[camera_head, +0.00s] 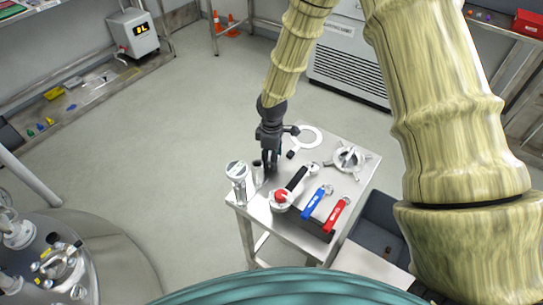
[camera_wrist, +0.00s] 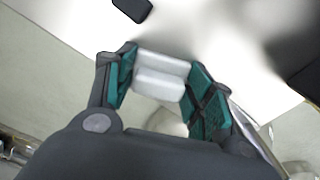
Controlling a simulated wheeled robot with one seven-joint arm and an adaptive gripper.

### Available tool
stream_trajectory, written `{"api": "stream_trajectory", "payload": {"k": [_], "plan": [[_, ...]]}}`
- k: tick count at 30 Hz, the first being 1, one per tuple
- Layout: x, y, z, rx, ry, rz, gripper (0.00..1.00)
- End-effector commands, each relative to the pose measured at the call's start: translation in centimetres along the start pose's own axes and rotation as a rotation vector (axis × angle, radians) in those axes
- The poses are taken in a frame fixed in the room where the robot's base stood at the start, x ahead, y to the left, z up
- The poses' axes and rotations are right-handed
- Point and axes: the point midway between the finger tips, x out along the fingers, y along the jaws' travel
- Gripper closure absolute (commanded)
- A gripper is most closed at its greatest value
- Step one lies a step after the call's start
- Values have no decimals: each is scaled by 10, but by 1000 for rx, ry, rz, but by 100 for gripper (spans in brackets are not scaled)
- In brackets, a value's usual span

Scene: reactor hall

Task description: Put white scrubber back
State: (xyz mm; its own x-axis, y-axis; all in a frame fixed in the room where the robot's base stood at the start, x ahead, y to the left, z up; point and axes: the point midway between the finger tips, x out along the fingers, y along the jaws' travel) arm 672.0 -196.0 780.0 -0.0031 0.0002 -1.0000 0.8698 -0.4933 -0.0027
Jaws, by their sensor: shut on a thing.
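The white scrubber (camera_wrist: 160,76) shows in the wrist view as a pale, ridged block between the green finger pads. My gripper (camera_wrist: 162,88) is shut on it. In the head view my gripper (camera_head: 268,168) points down over the left part of the small metal table (camera_head: 335,146). It is close to a dark-topped cylinder (camera_head: 257,173). The scrubber cannot be made out there, as my gripper hides it. I cannot tell whether it touches the table.
A silver canister (camera_head: 238,180) stands at the table's left corner. A black-handled tool (camera_head: 297,179), a blue-handled tool (camera_head: 315,202) and a red-handled tool (camera_head: 337,213) lie to the right. A white ring (camera_head: 316,131) and a metal handwheel (camera_head: 349,158) lie behind.

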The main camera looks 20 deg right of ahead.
Motion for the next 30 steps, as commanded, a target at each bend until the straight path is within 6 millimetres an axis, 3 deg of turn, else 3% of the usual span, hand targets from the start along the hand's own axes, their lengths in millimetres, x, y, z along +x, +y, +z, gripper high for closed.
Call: {"api": "stream_trajectory", "payload": {"k": [11, 12, 13, 23, 30], "plan": [[3, 0, 0, 0, 1, 0, 73], [2, 0, 0, 0, 1, 0, 40], [2, 0, 0, 0, 1, 0, 38], [0, 0, 0, 0, 1, 1, 38], [-17, 1, 0, 1, 3, 2, 38]]}}
